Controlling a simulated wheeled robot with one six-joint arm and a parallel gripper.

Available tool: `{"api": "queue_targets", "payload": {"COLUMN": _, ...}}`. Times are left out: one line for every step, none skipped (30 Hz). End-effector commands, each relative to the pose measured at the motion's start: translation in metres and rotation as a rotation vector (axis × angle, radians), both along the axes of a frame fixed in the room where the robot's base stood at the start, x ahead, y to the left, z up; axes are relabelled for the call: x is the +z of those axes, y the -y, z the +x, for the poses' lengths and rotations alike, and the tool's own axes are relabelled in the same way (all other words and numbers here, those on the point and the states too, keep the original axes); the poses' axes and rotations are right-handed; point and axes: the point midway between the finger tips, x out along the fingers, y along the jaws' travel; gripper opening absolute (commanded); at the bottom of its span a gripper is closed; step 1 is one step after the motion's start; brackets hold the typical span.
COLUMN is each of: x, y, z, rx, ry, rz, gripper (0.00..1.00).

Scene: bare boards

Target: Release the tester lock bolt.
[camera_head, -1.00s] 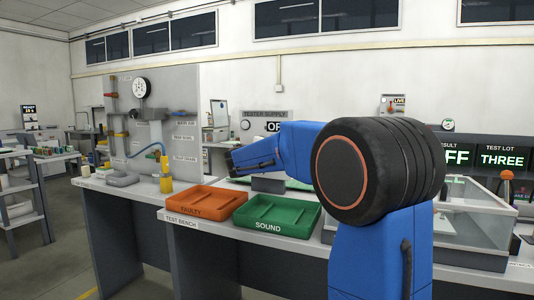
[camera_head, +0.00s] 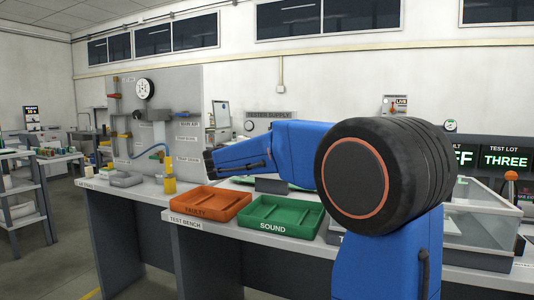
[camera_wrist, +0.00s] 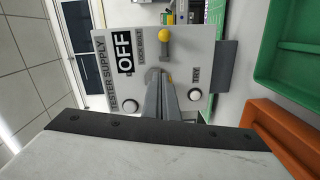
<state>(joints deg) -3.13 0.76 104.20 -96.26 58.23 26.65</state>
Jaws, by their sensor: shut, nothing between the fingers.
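In the wrist view the tester supply panel (camera_wrist: 110,75) appears turned on its side, with an OFF display (camera_wrist: 124,52) and a lock bolt label (camera_wrist: 142,52).
An orange FAULTY tray (camera_head: 205,213) and a green SOUND tray (camera_head: 285,228) sit on the test bench. A clear-walled box (camera_head: 485,215) stands at right. White buttons (camera_wrist: 195,95) (camera_wrist: 130,105) flank my fingers on the panel.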

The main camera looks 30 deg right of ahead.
Motion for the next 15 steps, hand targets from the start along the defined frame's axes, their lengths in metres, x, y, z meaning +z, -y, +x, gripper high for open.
{"api": "queue_targets", "payload": {"x": 0.001, "y": -0.008, "z": -0.005, "rx": 0.003, "ry": 0.001, "rz": 0.000, "gripper": 0.00}}
{"api": "queue_targets", "payload": {"x": 0.001, "y": -0.012, "z": -0.007, "rx": 0.004, "ry": 0.001, "rz": 0.000, "gripper": 0.00}}
{"api": "queue_targets", "payload": {"x": 0.001, "y": -0.016, "z": -0.010, "rx": 0.003, "ry": 0.000, "rz": 0.000, "gripper": 0.00}}
{"api": "queue_targets", "payload": {"x": 0.002, "y": -0.019, "z": -0.012, "rx": 0.002, "ry": 0.001, "rz": -0.001, "gripper": 0.00}}
{"api": "queue_targets", "payload": {"x": 0.002, "y": -0.021, "z": -0.014, "rx": 0.002, "ry": 0.001, "rz": -0.001, "gripper": 0.00}}
{"api": "queue_targets", "payload": {"x": 0.002, "y": -0.024, "z": -0.016, "rx": 0.002, "ry": 0.001, "rz": -0.001, "gripper": 0.00}}
{"api": "queue_targets", "payload": {"x": 0.002, "y": -0.026, "z": -0.018, "rx": 0.003, "ry": 0.000, "rz": 0.000, "gripper": 0.00}}
{"api": "queue_targets", "payload": {"x": 0.002, "y": -0.027, "z": -0.019, "rx": 0.003, "ry": 0.001, "rz": -0.001, "gripper": 0.00}}
{"api": "queue_targets", "payload": {"x": 0.002, "y": -0.028, "z": -0.020, "rx": 0.002, "ry": 0.001, "rz": -0.001, "gripper": 0.00}}
{"api": "queue_targets", "payload": {"x": 0.002, "y": -0.029, "z": -0.020, "rx": 0.001, "ry": 0.001, "rz": -0.001, "gripper": 0.00}}
{"api": "queue_targets", "payload": {"x": 0.002, "y": -0.030, "z": -0.021, "rx": 0.001, "ry": 0.001, "rz": -0.001, "gripper": 0.00}}
{"api": "queue_targets", "payload": {"x": 0.002, "y": -0.030, "z": -0.021, "rx": 0.001, "ry": 0.001, "rz": -0.001, "gripper": 0.00}}
{"api": "queue_targets", "payload": {"x": 0.002, "y": -0.030, "z": -0.022, "rx": 0.000, "ry": 0.001, "rz": -0.001, "gripper": 0.00}}
{"api": "queue_targets", "payload": {"x": 0.002, "y": -0.030, "z": -0.022, "rx": 0.000, "ry": 0.001, "rz": -0.001, "gripper": 0.00}}
{"api": "queue_targets", "payload": {"x": 0.002, "y": -0.030, "z": -0.022, "rx": 0.000, "ry": 0.001, "rz": -0.001, "gripper": 0.00}}
